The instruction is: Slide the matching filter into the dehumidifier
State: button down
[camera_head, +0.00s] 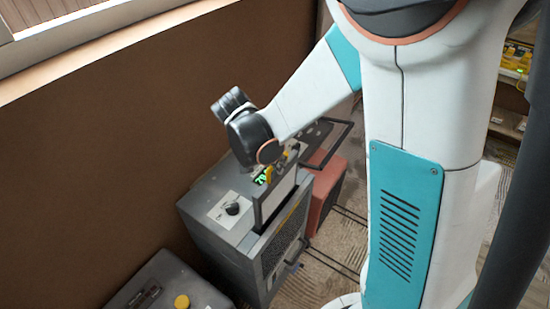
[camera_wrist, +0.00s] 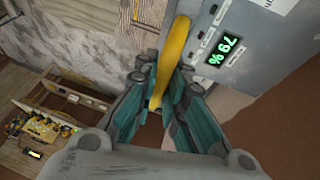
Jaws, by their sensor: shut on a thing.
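The dehumidifier (camera_head: 212,232) is a grey box with a black dial on top. A dark-framed filter with a pale panel (camera_head: 276,200) stands upright at the dehumidifier's top right side. Its lower edge meets the top there; I cannot tell how deep it sits in a slot. My gripper (camera_wrist: 165,103) has its teal fingers shut on a yellow pull tab (camera_wrist: 175,50). The tab also shows above the filter in the head view (camera_head: 268,174). My wrist partly hides the area behind it.
A reddish box (camera_head: 326,190) is behind the dehumidifier. A brown wall (camera_head: 120,140) lies close on the left. Shelves with yellow items (camera_head: 517,60) stand far right.

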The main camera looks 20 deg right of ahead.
jog(key=b, duration=0.6)
send_over(276, 199)
jog(key=w, duration=0.2)
jog(key=shift+d+f, duration=0.2)
jog(key=shift+f, duration=2.05)
jog(key=shift+d+f, duration=0.2)
jog(key=shift+f, duration=2)
jog(key=shift+f+b, duration=3.4)
jog(key=shift+f, duration=0.95)
jog(key=shift+f+b, duration=0.35)
jog(key=shift+b, duration=0.2)
jog(key=shift+f, duration=0.1)
jog(key=c, duration=1.6)
grip_release()
